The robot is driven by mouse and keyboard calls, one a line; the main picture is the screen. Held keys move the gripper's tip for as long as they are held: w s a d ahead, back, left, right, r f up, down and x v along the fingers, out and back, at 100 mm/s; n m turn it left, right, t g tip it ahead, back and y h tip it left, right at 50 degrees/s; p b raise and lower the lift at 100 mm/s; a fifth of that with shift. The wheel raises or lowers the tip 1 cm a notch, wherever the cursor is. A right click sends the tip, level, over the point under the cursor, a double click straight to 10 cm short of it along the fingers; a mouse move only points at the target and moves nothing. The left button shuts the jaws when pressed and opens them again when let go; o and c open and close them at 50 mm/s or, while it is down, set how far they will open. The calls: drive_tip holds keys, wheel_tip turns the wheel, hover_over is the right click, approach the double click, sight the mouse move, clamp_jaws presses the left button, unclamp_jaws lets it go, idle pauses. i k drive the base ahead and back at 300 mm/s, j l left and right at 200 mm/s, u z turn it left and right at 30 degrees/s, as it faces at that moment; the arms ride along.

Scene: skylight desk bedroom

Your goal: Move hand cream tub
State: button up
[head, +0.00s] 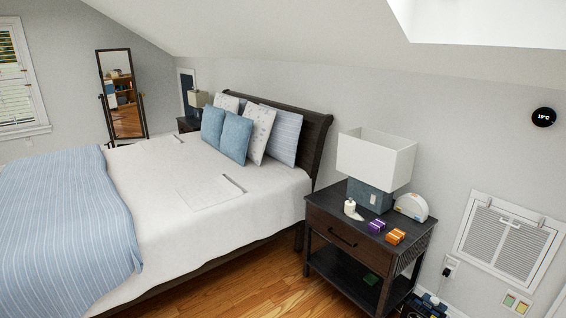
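No object is clearly readable as the hand cream tub. On the dark nightstand (336,207) at the right of the bed there is a small white container (350,206), which may be the tub; its label is too small to read. It stands near the front left of the lamp base. A purple item (376,227) and an orange item (395,237) lie to its right, near the nightstand's front edge. My gripper is not in view.
A lamp with a white shade (375,158) and a rounded white device (411,206) stand at the back of the nightstand. The bed (150,210) fills the left. Wooden floor (262,275) shows between them. A wall vent (508,240) is at right.

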sight(348, 210)
drive_tip(key=i+j+z, duration=0.15)
drive_tip(key=i+z, duration=0.3)
drive_tip(key=i, duration=0.15)
drive_tip(key=i+j+z, duration=0.35)
drive_tip(key=i+z, duration=0.15)
drive_tip(key=i+j+z, duration=0.9)
drive_tip(key=j, duration=0.4)
drive_tip(key=i+j+z, duration=0.25)
drive_tip(key=j+z, duration=0.2)
drive_tip(key=j, duration=0.35)
